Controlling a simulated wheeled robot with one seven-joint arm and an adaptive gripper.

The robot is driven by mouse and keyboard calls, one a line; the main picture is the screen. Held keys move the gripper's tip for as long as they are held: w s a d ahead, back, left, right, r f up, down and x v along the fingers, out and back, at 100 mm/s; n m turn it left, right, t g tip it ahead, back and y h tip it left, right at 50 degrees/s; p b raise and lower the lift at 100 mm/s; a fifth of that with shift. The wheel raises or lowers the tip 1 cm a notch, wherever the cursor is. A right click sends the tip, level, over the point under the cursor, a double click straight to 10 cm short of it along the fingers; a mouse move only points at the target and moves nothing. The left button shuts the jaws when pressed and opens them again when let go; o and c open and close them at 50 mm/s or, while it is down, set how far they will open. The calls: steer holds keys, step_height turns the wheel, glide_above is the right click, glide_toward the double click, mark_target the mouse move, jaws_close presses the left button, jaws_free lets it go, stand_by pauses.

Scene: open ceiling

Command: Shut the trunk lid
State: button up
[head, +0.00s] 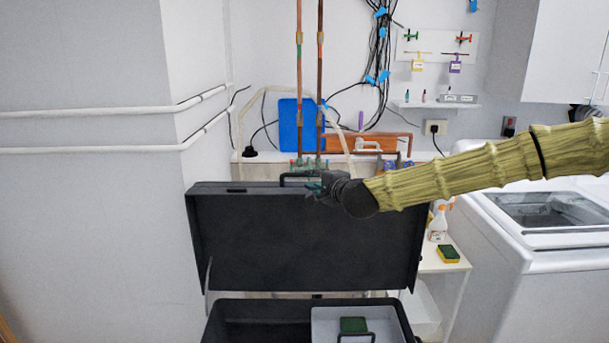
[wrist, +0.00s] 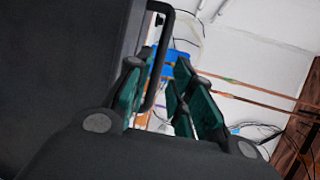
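The black trunk (head: 218,308) stands low in front of me with its lid (head: 300,245) raised, nearly upright. A dark handle (head: 298,178) sits at the lid's top edge. My gripper (head: 312,188) is at that top edge, close to the handle. In the wrist view, my gripper's green-padded fingers (wrist: 165,70) are apart, with the handle (wrist: 158,75) by the left finger. I cannot tell whether they touch. The lid's dark face (wrist: 60,70) fills the left of the wrist view.
A grey tray (head: 384,318) with a green item (head: 354,325) sits inside the trunk. A white washing machine (head: 500,270) and a small shelf with a spray bottle (head: 438,222) and sponge (head: 448,254) stand right. A wall (head: 90,230) is left; copper pipes (head: 299,80) run behind.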

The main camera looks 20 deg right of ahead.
mark_target(304, 175)
steer(key=shift+p+x, duration=1.1)
steer(key=shift+x, duration=3.1)
steer(key=shift+c, duration=0.5)
jaws_close()
